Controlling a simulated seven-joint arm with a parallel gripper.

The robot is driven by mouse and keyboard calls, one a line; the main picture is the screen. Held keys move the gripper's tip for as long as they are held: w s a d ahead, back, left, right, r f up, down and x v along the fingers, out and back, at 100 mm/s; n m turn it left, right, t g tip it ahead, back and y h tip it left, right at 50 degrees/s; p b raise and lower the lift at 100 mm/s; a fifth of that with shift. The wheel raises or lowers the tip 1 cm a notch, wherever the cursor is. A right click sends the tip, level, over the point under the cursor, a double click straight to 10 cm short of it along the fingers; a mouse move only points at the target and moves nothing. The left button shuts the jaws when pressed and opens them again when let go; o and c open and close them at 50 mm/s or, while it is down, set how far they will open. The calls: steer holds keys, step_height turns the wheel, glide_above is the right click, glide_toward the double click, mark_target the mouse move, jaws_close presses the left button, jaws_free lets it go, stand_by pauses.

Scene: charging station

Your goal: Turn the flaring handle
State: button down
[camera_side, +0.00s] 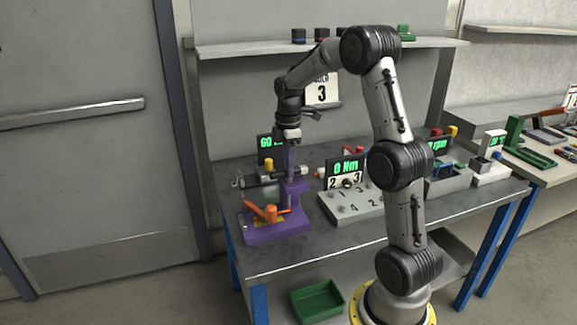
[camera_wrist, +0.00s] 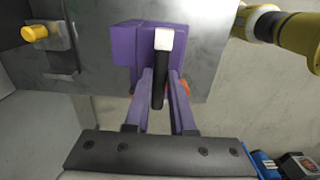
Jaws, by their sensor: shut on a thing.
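A purple fixture (camera_side: 278,230) stands at the left front of the bench, with an orange handle (camera_side: 267,212) low on its base. The fixture's purple block also shows in the wrist view (camera_wrist: 130,45). A dark handle with a white end (camera_wrist: 160,85) runs along the block there. My gripper (camera_side: 290,172) points down at the top of the fixture. In the wrist view its two fingers (camera_wrist: 160,75) are shut on the dark handle, one on each side. Small orange parts show behind the fingers. The fingertips' contact is small in the side view.
A grey cylindrical device (camera_side: 262,190) lies just behind the fixture. A grey panel with knobs and a "0 Nm" display (camera_side: 347,168) stands to its right. Shelves (camera_side: 240,48) run behind. The front left bench edge is close to the fixture. A green bin (camera_side: 318,302) sits below.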

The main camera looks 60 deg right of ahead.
steer(key=m, duration=0.4)
steer(key=shift+m, duration=0.3)
steer(key=m, duration=0.5)
steer(key=shift+r, duration=0.1)
steer(key=m, duration=0.4)
steer(key=shift+m, duration=0.4)
steer(key=m, duration=0.4)
steer(key=shift+m, duration=0.3)
steer(key=c, duration=0.8)
jaws_free()
steer(key=shift+o, duration=0.2)
